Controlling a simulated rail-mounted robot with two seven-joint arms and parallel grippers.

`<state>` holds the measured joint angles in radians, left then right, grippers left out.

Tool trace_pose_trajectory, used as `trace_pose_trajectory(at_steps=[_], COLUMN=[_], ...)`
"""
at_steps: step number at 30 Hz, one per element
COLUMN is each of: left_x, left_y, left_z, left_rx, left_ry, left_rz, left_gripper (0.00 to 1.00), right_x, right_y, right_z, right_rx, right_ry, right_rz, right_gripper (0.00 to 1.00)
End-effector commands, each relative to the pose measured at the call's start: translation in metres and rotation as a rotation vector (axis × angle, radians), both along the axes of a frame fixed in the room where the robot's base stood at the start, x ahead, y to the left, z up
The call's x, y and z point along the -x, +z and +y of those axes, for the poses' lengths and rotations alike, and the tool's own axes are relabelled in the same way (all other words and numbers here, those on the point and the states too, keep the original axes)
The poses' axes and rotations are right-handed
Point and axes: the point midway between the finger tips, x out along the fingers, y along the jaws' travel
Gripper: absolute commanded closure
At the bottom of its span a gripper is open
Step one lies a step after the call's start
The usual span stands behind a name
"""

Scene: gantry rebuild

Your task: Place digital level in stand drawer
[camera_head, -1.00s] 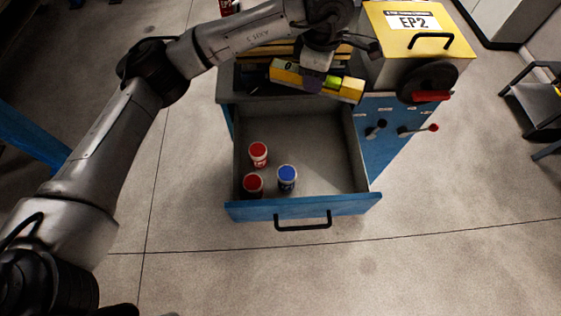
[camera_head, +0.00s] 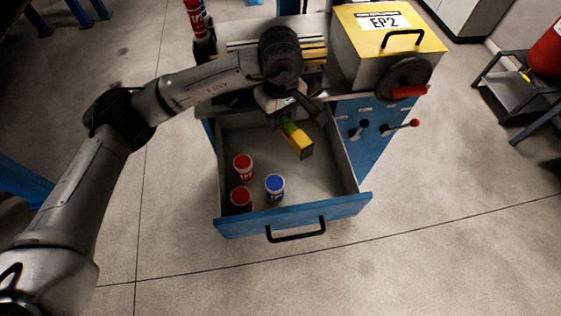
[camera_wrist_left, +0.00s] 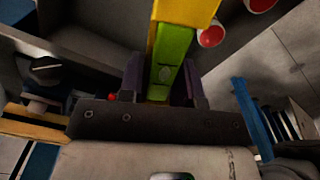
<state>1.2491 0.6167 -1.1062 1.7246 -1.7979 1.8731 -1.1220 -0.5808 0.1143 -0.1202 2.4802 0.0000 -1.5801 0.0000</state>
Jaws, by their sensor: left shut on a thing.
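The digital level (camera_head: 298,142) is yellow with a green part. My left gripper (camera_head: 285,118) is shut on it and holds it over the back part of the open stand drawer (camera_head: 332,160). The level slants, its yellow end toward the drawer front. In the left wrist view the level (camera_wrist_left: 172,60) sits between the two fingers of my left gripper (camera_wrist_left: 165,85) and runs off the top edge. I cannot tell how high it is above the drawer floor. The drawer's blue front (camera_head: 300,214) is pulled out. My right gripper is not in view.
Two red-lidded cans (camera_head: 243,166) (camera_head: 241,199) and a blue-lidded can (camera_head: 275,186) stand in the drawer's left half. The right half is bare. A yellow-topped box marked EP2 (camera_head: 385,45) stands on the stand at the right. A red fire extinguisher (camera_head: 546,52) is at the far right.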

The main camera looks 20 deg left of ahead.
Motion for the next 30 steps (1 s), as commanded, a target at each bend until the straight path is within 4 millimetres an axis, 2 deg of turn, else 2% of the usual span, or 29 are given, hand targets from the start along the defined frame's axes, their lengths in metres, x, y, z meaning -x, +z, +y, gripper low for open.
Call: trace_pose_trajectory(at_steps=[1, 3, 9, 15, 21, 30], left_x=[0.001, 0.001, 0.001, 0.000, 0.000, 0.000], left_y=[-0.018, -0.036, -0.087, -0.130, -0.154, -0.167], left_z=[0.000, 0.000, 0.000, 0.000, 0.000, 0.000], left_rx=[0.000, 0.000, 0.000, 0.000, 0.001, -0.001], left_ry=[0.000, 0.000, 0.002, 0.002, 0.002, 0.001], left_rz=[0.004, 0.004, 0.004, 0.001, -0.001, 0.001], left_gripper=[1.00, 1.00, 1.00, 1.00, 1.00, 1.00], right_x=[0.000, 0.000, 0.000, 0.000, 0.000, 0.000], right_y=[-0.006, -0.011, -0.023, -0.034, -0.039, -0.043], right_z=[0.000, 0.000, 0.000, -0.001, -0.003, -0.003], right_rx=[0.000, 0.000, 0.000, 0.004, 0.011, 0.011], right_ry=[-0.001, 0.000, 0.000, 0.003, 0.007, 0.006], right_rz=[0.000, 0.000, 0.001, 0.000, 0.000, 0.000], right_gripper=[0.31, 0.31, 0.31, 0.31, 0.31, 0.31])
